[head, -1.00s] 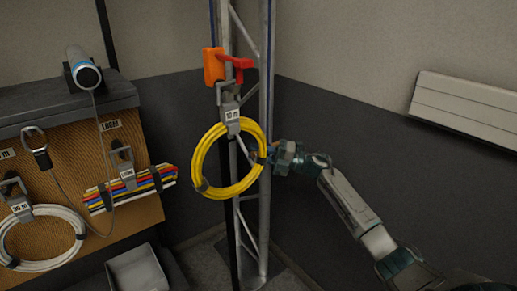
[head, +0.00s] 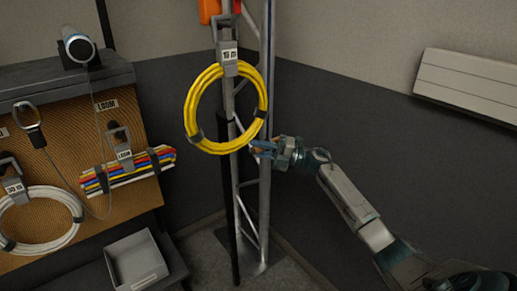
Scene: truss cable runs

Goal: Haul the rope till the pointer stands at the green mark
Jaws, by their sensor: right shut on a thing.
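My right gripper (head: 262,148) is shut at the truss's right tube, just below and right of the yellow coil. A thin dark blue line, seemingly the rope (head: 271,45), runs down along that tube to the jaws. The exact grip is too small to make out. The yellow cable coil (head: 192,107) hangs from a grey labelled hook (head: 227,50) in front of the truss (head: 265,210). An orange block (head: 208,10) is cut by the top edge, with a bit of red beside it. I see no pointer or green mark. My left gripper is out of view.
At left a pegboard (head: 60,115) holds a white coil (head: 40,192), a bundle of coloured cables (head: 125,168) and hooks. A grey tray (head: 137,262) sits low beside it. A wall panel (head: 468,86) is at the upper right. The floor around the truss foot is clear.

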